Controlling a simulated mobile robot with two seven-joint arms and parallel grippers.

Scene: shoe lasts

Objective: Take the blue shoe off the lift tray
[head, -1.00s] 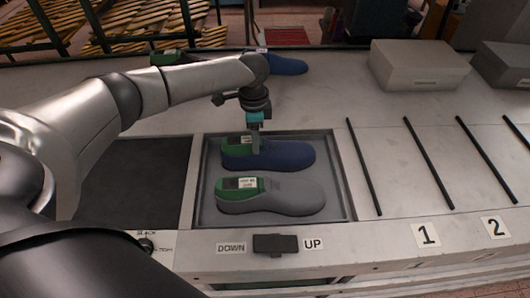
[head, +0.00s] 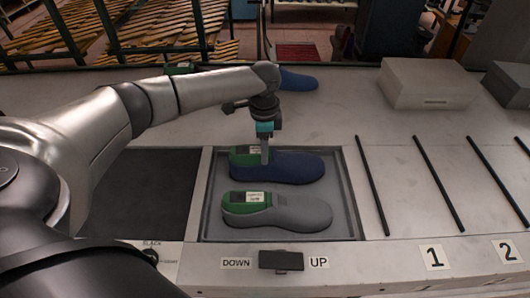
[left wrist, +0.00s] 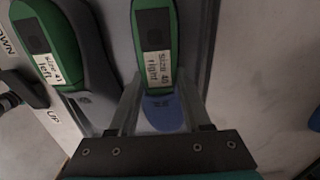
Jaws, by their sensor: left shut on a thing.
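The blue shoe (head: 295,167), with a green heel part and white label, lies in the sunken lift tray (head: 343,222). It shows in the left wrist view (left wrist: 165,118), its label reading "Size 40 right". My left gripper (head: 265,156) reaches down from above and is shut on the blue shoe, near its green part. Its fingers (left wrist: 167,108) lie either side of the shoe in the left wrist view. A grey shoe (head: 290,213) with a green heel part lies in the tray, nearer the front. My right gripper is out of view.
A DOWN/UP switch (head: 281,260) is on the front edge. Black bars (head: 412,182) divide the bench right of the tray, by labels 1 and 2. A grey box (head: 428,84) stands behind them. Another blue shoe (head: 298,80) lies at the back, partly hidden by my arm.

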